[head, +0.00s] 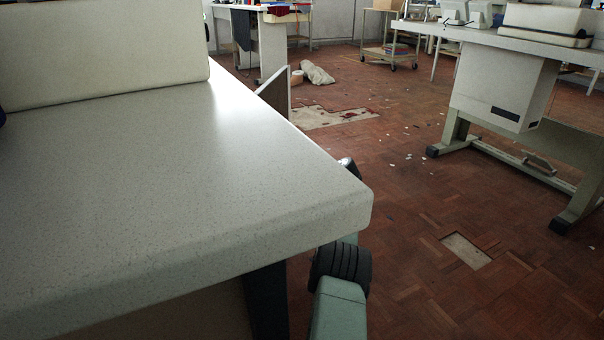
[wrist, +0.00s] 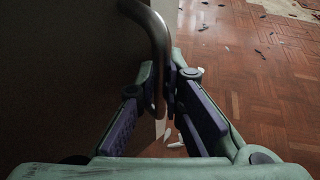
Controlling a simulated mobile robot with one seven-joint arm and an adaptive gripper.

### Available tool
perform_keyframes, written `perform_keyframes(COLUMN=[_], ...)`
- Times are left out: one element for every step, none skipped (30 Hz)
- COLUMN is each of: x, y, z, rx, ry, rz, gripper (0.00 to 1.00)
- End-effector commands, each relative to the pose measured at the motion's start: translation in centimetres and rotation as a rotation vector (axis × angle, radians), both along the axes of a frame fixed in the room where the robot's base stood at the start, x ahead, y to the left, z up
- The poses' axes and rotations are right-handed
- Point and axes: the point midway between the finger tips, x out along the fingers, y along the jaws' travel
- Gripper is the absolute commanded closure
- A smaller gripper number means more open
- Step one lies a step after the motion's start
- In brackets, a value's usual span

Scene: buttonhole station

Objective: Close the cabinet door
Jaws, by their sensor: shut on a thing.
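The cabinet door shows in the wrist view as a dark flat panel (wrist: 60,70) on the left. A curved metal handle (wrist: 156,32) stands off it. My gripper (wrist: 164,82), with green and purple fingers, is shut on the handle's straight part, one finger on each side. In the head view a pale upright panel (head: 275,92) sticks out past the worktop's far right edge; it looks like the door standing open. The worktop hides the cabinet front, and my gripper is not visible there.
A speckled worktop (head: 190,160) fills the left, with a cream block-like object (head: 100,50) on it. My arm passes close under its right corner. Parquet floor (head: 400,240) with scraps and missing tiles lies open to the right. Another workstation (head: 500,90) stands farther right.

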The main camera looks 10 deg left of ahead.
Motion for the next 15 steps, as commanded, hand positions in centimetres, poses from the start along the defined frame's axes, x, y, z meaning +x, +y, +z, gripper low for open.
perform_keyframes(x=[-0.4, -0.4, -0.4, -0.4, -0.4, -0.4, -0.4, -0.4, -0.4, -0.38, -0.37, -0.34, -0.31, -0.29, -0.26], y=[0.59, 0.59, 0.59, 0.58, 0.58, 0.58, 0.58, 0.57, 0.57, 0.56, 0.54, 0.48, 0.44, 0.39, 0.35], z=[-0.53, -0.53, -0.53, -0.54, -0.54, -0.54, -0.54, -0.55, -0.55, -0.51, -0.5, -0.45, -0.42, -0.38, -0.34], rx=[0.001, 0.001, 0.001, 0.001, 0.001, 0.001, 0.001, 0.001, 0.001, 0.002, 0.001, 0.001, 0.001, 0.001, 0.001], ry=[0.015, 0.015, 0.015, 0.015, 0.015, 0.015, 0.015, 0.015, 0.015, 0.014, 0.013, 0.012, 0.011, 0.01, 0.009], rz=[0.015, 0.015, 0.015, 0.015, 0.015, 0.015, 0.015, 0.015, 0.015, 0.014, 0.013, 0.012, 0.011, 0.011, 0.01], gripper=[1.0, 1.0, 1.0, 1.0, 1.0, 1.0, 1.0, 0.91, 0.88, 0.86, 0.84, 0.82, 0.82, 0.82, 0.82])
